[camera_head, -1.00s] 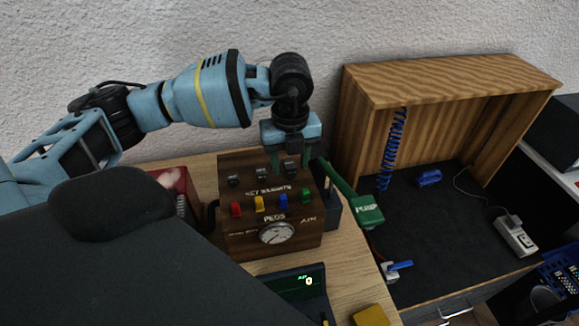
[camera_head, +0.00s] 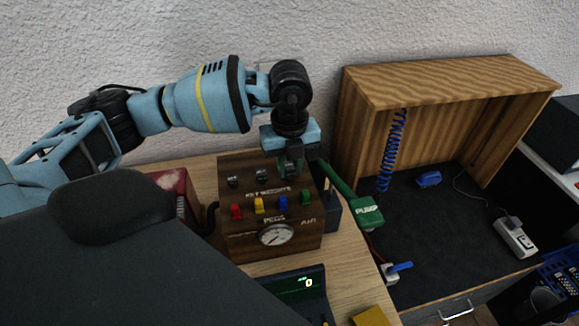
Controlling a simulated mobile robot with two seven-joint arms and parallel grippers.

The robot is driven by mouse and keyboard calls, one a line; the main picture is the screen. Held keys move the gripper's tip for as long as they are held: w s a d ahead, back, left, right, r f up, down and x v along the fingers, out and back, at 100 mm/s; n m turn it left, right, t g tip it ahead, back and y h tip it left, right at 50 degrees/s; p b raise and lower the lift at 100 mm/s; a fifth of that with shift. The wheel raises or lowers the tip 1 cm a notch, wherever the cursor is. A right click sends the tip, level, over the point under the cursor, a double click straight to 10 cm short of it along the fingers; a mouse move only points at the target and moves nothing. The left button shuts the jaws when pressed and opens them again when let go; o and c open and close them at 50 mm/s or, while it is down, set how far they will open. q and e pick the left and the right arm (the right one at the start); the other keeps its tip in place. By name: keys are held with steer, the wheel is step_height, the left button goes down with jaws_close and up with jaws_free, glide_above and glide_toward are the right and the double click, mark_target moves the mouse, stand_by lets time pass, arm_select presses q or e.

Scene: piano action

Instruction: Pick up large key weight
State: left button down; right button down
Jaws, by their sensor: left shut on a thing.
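The wooden key-weights box (camera_head: 240,218) stands on the table in the centre of the head view. Two small dark key weights show on its top, one at the left (camera_head: 233,182) and one in the middle (camera_head: 262,176). My left gripper (camera_head: 291,170) points down at the right end of that row. It is shut on the large key weight there, which its fingers mostly hide. I cannot tell whether the weight is clear of the box. My right gripper is not in view.
Red, yellow, blue and green pegs and a dial (camera_head: 276,235) are on the box. A green pump handle (camera_head: 366,210) stands close right of the gripper. A red box (camera_head: 178,182) is at the left and a wooden cabinet (camera_head: 450,80) at the right.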

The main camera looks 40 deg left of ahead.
mark_target(290, 165)
arm_select(q)
steer(key=shift+r, duration=0.15)
steer(key=shift+r, duration=0.6)
step_height(290, 165, up, 2)
steer(key=shift+r, duration=0.2)
steer(key=s+d+r, duration=0.1)
steer(key=s+d, duration=0.8)
steer(key=d, duration=0.3)
steer(key=shift+s+d, duration=0.35)
steer(key=shift+d, duration=0.05)
